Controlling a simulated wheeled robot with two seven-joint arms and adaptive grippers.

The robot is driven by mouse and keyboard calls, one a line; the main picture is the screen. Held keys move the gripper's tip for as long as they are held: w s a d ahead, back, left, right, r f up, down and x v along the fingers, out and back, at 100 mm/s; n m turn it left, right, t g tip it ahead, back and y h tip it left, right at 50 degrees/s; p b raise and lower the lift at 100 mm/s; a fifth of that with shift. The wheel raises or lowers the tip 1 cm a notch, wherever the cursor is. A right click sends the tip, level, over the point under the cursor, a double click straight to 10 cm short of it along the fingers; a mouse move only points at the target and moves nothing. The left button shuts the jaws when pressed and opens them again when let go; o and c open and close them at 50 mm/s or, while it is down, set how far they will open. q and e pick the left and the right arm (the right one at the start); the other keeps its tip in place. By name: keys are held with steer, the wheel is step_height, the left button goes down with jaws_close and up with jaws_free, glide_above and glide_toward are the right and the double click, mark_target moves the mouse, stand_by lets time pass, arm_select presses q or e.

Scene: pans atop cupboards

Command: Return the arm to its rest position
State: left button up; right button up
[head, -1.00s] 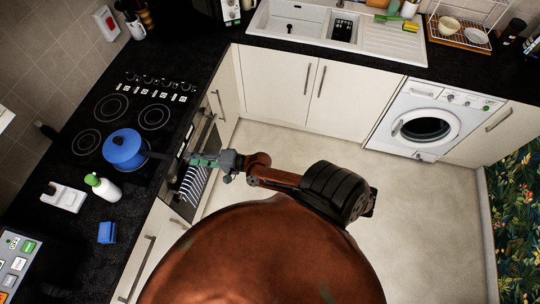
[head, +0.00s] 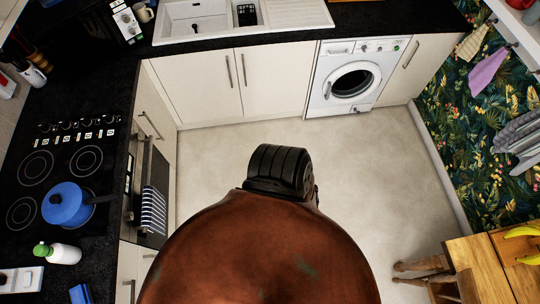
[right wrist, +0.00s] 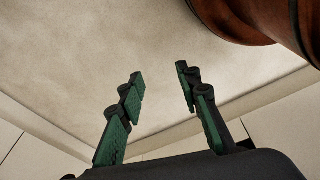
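My right gripper (right wrist: 158,76) shows in the right wrist view, with its two green-padded fingers apart and nothing between them. Pale floor lies behind it. In the head view neither gripper is in sight; only my own rounded brown body and a black joint of mine show at the bottom middle. The blue lidded pan (head: 67,206) sits on the black hob (head: 55,165) at the left, its dark handle pointing right. No gripper is near the pan in view. My left gripper is hidden or out of frame.
The worktop and an oven with a striped towel (head: 153,210) line the left. White cupboards (head: 200,90) and a washing machine (head: 352,78) stand at the back. A wooden table (head: 478,268) with bananas is at the lower right. The middle floor (head: 370,170) is clear.

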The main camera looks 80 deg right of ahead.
steer(key=shift+n+g, duration=0.4)
steer(key=shift+n, duration=0.2)
steer(key=s, duration=0.3)
steer(key=s+a+f, duration=0.1)
steer(key=shift+s, duration=0.25)
steer(key=shift+f, duration=0.2)
step_height(320, 180, down, 10)
steer(key=b, duration=1)
steer(key=shift+s, duration=0.45)
steer(key=shift+a+f, duration=0.1)
